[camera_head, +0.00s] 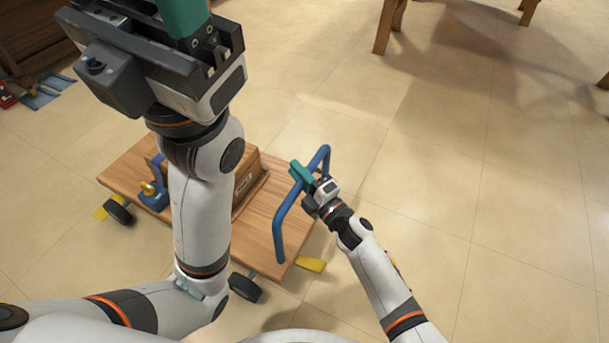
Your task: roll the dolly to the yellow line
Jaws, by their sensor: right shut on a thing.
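The dolly (268,232) is a flat wooden platform on black wheels, with a blue bar handle (281,222) standing up at its right end. My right gripper (303,176) is shut on the upper part of this handle. My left gripper (184,18) is raised at the top left, apart from the dolly; its teal fingertips are cut off by the frame edge. Yellow pieces show at the dolly's left edge (104,208) and right edge (310,264). I cannot tell whether they belong to a line on the floor; the dolly hides what lies between.
A wooden box (250,183) and a blue tool with a yellow part (153,196) ride on the dolly, partly hidden by my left arm. Wooden legs (386,28) stand at the top right. Dark furniture (35,35) is at the top left. Tiled floor right of the dolly is clear.

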